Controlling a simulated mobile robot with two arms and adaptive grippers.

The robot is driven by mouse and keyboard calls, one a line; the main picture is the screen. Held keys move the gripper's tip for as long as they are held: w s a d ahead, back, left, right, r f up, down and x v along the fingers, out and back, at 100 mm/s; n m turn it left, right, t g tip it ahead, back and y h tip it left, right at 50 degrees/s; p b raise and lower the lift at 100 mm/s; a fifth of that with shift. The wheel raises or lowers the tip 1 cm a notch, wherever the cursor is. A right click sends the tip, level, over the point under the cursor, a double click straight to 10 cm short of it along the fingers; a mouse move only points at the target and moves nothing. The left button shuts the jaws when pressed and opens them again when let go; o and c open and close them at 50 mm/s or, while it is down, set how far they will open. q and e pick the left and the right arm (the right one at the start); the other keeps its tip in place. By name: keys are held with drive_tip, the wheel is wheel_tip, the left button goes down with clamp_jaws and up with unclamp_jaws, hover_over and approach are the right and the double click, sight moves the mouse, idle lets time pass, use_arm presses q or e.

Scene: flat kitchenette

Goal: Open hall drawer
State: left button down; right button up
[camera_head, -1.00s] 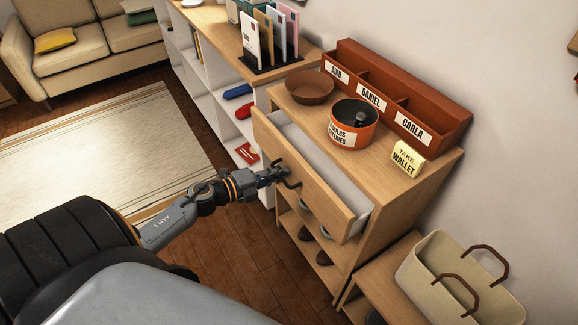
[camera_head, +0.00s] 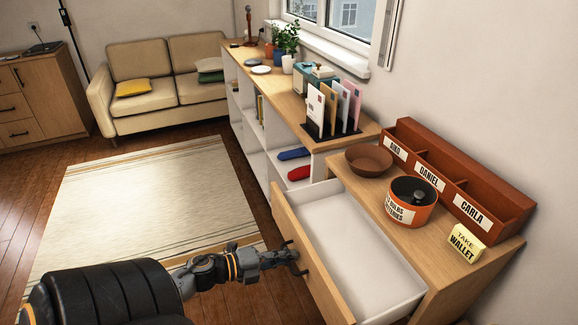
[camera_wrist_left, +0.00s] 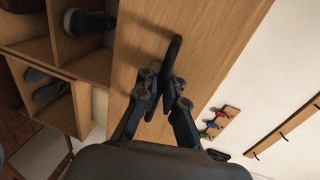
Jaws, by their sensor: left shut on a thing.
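The hall drawer (camera_head: 303,258) is pulled well out of the wooden cabinet (camera_head: 483,262), and its white inside (camera_head: 355,240) looks empty. My left gripper (camera_head: 290,256) is at the drawer's front, shut on the dark handle (camera_head: 290,246). In the left wrist view the fingers of my left gripper (camera_wrist_left: 163,85) close around the dark handle (camera_wrist_left: 173,52) on the wooden drawer front (camera_wrist_left: 140,60). My right gripper is not in view.
On the cabinet top are a brown bowl (camera_head: 369,159), an orange tin (camera_head: 411,201), a red labelled sorter (camera_head: 440,178) and a yellow note block (camera_head: 466,243). A white shelf unit (camera_head: 262,150) stands behind. The rug (camera_head: 150,180) is clear.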

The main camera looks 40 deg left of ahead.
use_arm(q)
drive_tip(key=c, duration=1.8)
unclamp_jaws()
drive_tip(key=shift+r, duration=0.1)
drive_tip(key=shift+o, duration=0.2)
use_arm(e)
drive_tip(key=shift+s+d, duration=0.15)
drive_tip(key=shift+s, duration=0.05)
use_arm(q)
drive_tip(key=shift+s, duration=0.1)
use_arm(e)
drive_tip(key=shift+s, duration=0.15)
use_arm(q)
drive_tip(key=v, duration=1.2)
